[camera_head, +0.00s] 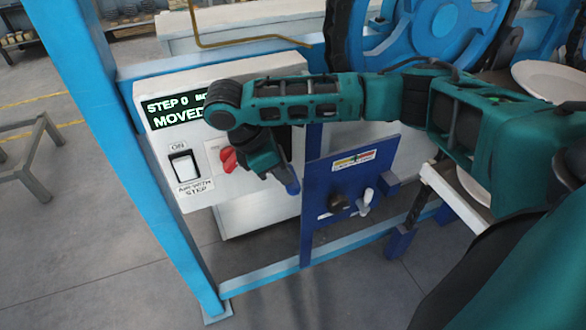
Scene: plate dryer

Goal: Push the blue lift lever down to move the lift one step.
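My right arm comes in from the right, and its gripper (282,176) points down to the right, in front of the control box and beside the blue panel. A small blue piece (292,187) shows at the gripper's tip; it may be the end of the blue lift lever, but I cannot tell whether the fingers touch or hold it. The fingers are too small and covered to show whether they are open. The display (176,110) reads "STEP 0" and "MOVED", partly hidden by my wrist. My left gripper is out of view.
The control box (240,75) carries a white rocker switch (184,168) marked ON and a red knob (228,160). The blue panel (340,180) has a black knob (338,203) and a white knob (367,196). White plates (550,80) stand at right. A blue frame post (130,180) rises at left.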

